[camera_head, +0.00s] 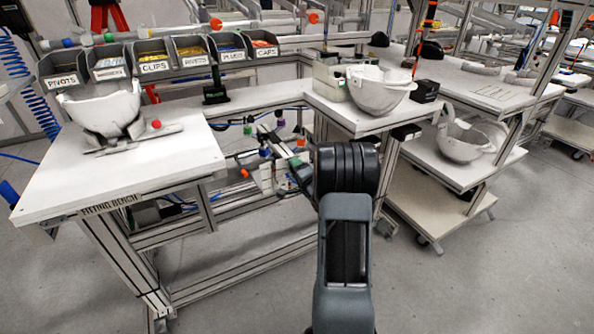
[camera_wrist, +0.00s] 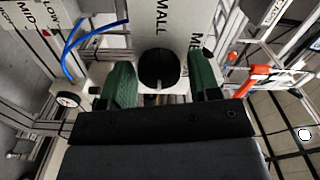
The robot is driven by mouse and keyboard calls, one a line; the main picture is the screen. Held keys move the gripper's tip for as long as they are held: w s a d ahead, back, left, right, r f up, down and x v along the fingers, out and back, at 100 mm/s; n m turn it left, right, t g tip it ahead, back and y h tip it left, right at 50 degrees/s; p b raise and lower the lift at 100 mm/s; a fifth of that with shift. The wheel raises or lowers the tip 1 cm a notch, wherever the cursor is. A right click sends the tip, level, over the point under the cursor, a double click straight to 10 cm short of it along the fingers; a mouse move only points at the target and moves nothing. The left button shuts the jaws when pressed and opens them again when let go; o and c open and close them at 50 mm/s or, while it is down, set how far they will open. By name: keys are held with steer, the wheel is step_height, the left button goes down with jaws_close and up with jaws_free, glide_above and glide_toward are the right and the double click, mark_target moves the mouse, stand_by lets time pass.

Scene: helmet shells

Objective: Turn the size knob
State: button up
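The size knob (camera_wrist: 159,70) is a round black knob on a white panel (camera_wrist: 160,22) in the wrist view. My gripper (camera_wrist: 161,82) has green fingers standing on either side of the knob. A gap shows at the right finger; whether the left finger touches cannot be told. The gripper looks open around the knob. In the head view, my arm reaches to the fixture (camera_head: 267,178) below the benches, and the knob cannot be made out there.
The wrist view shows a blue cable (camera_wrist: 72,55), a dial gauge (camera_wrist: 68,100), a LOW/MID panel (camera_wrist: 40,14) and an orange handle (camera_wrist: 248,82). The head view shows the fitting bench (camera_head: 150,165) with a helmet shell (camera_head: 105,112), and another shell (camera_head: 376,92) on the bench to the right.

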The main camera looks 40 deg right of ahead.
steer(key=shift+o, duration=0.6)
steer(key=s+a, duration=0.1)
steer(key=s, duration=1.2)
steer(key=shift+s+a, duration=0.35)
steer(key=shift+a, duration=0.05)
